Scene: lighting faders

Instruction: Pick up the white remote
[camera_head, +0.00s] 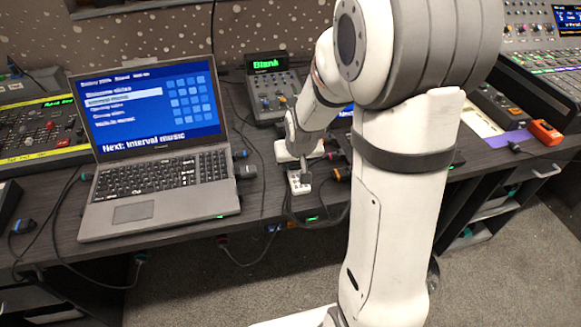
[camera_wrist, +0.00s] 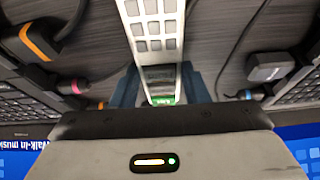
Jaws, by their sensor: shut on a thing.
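The white remote (camera_wrist: 155,22) has rows of grey buttons and runs away from my gripper (camera_wrist: 160,82) in the wrist view. My gripper's dark fingers are on both sides of its near part, shut on it. In the head view the remote (camera_head: 299,184) shows small at the front part of the desk, right of the laptop, below my gripper (camera_head: 304,176). Part of it is hidden by the fingers. I cannot tell whether it is clear of the desk.
An open laptop (camera_head: 155,185) stands left of my gripper. A small console with a green display (camera_head: 268,62) is behind. Cables and plugs lie close around the remote, including an orange-ringed plug (camera_wrist: 38,42). An orange box (camera_head: 545,132) sits at the right.

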